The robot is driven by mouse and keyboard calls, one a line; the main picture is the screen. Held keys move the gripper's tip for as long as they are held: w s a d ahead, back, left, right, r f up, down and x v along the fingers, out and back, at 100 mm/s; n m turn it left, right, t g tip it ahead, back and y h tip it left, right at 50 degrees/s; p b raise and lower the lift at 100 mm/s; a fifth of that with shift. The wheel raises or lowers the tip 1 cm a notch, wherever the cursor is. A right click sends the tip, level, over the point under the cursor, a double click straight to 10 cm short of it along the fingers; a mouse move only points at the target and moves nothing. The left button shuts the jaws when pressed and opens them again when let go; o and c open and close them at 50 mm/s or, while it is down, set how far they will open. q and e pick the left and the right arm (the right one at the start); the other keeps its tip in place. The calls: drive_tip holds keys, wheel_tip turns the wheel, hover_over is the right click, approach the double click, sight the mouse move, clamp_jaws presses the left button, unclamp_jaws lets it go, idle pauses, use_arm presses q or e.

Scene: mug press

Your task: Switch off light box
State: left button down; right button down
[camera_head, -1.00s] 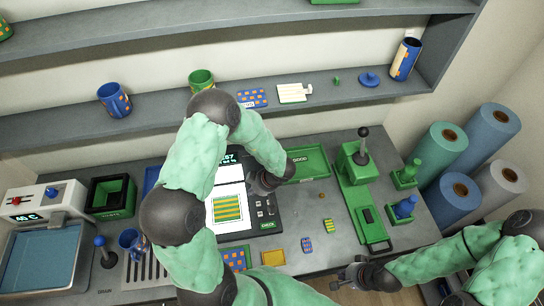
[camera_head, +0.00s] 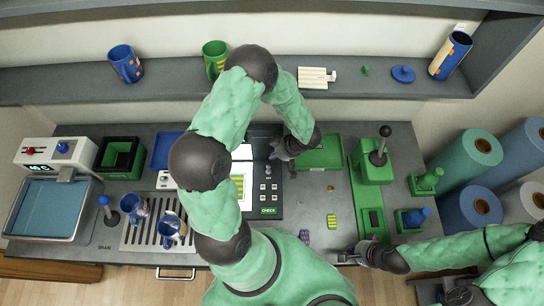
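The light box is a black console (camera_head: 266,192) in the middle of the counter. Its white panel (camera_head: 243,152) looks bright, with a green-and-yellow striped patch (camera_head: 238,185) on it. My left arm covers much of its left side. A small toggle-like control (camera_head: 268,170), several small buttons (camera_head: 268,191) and a green CHECK key (camera_head: 268,211) are on its right strip. My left gripper (camera_head: 283,157) is above the strip's upper end, near the toggle; contact and finger opening cannot be made out. My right gripper (camera_head: 347,257) is at the counter's front edge, away from the box; its opening is unclear.
A green tray (camera_head: 322,152) lies right of the console, near my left gripper. A green press (camera_head: 372,182) with a lever stands further right. Two mugs (camera_head: 134,206) (camera_head: 171,230) stand on a drain grille at left. A shelf (camera_head: 190,93) runs behind.

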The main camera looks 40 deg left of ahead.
sight(269, 168)
use_arm(q)
drive_tip(key=x, duration=0.8)
drive_tip(key=shift+a+f+b, duration=0.15)
drive_tip(key=shift+f+b, duration=0.1)
drive_tip(key=shift+b, duration=0.15)
use_arm(e)
drive_tip(key=shift+f, duration=0.45)
drive_tip(key=shift+f, duration=0.1)
